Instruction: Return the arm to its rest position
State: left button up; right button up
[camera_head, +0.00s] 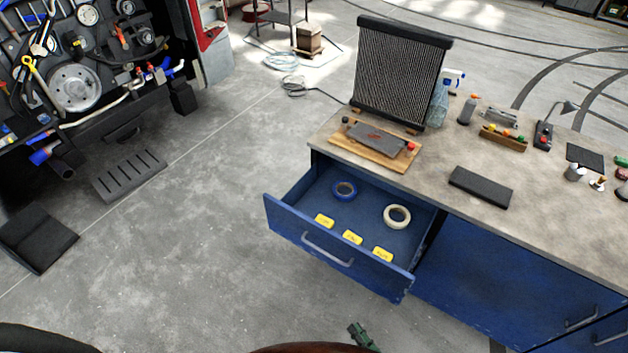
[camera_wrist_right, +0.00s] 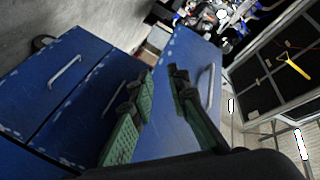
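My right gripper (camera_head: 362,338) shows only as a small green and dark tip at the bottom edge of the head view, low in front of the workbench and apart from the drawer. In the right wrist view the same gripper (camera_wrist_right: 162,80) has its two green-padded fingers spread apart with nothing between them. Blue cabinet fronts with handles lie beyond the fingers. Most of the right arm is hidden. My left gripper is in neither view.
A blue drawer (camera_head: 310,238) stands pulled out, holding a blue tape roll (camera_head: 344,190), a cream tape roll (camera_head: 397,216) and yellow labelled pieces. The benchtop (camera_head: 450,160) carries a radiator (camera_head: 400,75), a board and small tools. Open floor (camera_head: 190,240) lies to the left.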

jog(key=s+d+f+n+g+h, duration=0.1)
jog(key=s+d+f+g+h, duration=0.2)
jog(key=f, duration=0.4)
jog(key=s+d+f+g+h, duration=0.1)
jog(key=s+d+f, duration=0.1)
jog(key=d+f, duration=0.45)
jog(key=s+d+f+n+g+h, duration=0.1)
jog(key=s+d+f+h, duration=0.15)
jog(key=f, duration=0.65)
jog(key=s+d+f+g, duration=0.2)
jog(key=s+f+g, duration=0.1)
jog(key=s, duration=0.6)
jog(key=s+d+f+n+g+h, duration=0.1)
jog(key=s+d+f+g, duration=0.2)
jog(key=s, duration=0.6)
jog(key=s+d+f+n+g+h, duration=0.1)
jog(key=s+d+f+g, duration=0.1)
jog(key=s+f, duration=0.5)
jog(key=shift+s+d+g, duration=0.2)
jog(key=shift+s+g, duration=0.2)
jog(key=shift+s, duration=0.7)
